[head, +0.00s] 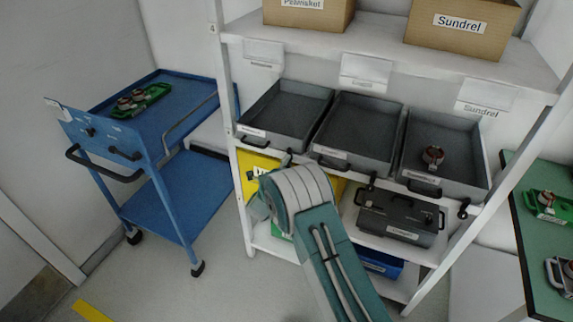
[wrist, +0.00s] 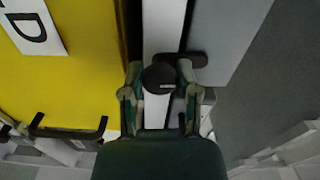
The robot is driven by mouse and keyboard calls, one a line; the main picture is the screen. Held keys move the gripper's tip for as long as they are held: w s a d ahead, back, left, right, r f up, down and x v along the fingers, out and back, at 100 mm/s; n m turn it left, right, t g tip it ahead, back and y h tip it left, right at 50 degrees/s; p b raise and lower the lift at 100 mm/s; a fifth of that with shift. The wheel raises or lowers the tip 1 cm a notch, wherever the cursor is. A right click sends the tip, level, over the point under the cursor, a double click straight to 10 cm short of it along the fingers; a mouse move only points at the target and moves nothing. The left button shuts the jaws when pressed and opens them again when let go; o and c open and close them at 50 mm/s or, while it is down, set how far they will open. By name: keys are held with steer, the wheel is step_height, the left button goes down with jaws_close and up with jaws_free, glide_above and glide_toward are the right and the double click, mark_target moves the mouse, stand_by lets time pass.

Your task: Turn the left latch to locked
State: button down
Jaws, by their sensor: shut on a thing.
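The left latch (wrist: 160,78) is a round black knob with a short black bar, on the white shelf edge in the wrist view. Its bar points to the right, across the white edge and over the grey tray's side. My gripper (wrist: 159,74) has one finger on each side of the knob and is shut on it. In the head view my arm reaches to the left part of the shelf edge, and its bent wrist hides most of the gripper and this latch.
Two more black latches, a middle one (head: 372,181) and a right one (head: 463,208), sit along the shelf edge. Grey trays (head: 262,139) stand above it. A yellow box (wrist: 75,75) is close by below. A blue cart (head: 183,200) stands left, with open floor in front.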

steer(key=shift+d+f+m, duration=0.1)
steer(key=shift+d+m, duration=0.05)
steer(key=shift+m, duration=0.45)
steer(key=shift+d+f, duration=0.1)
steer(key=shift+f, duration=0.05)
steer(key=shift+c, duration=1.8)
jaws_free()
steer(key=shift+s+a, duration=0.3)
steer(key=shift+s, duration=0.05)
steer(key=v, duration=1.1)
steer(key=shift+d, duration=0.1)
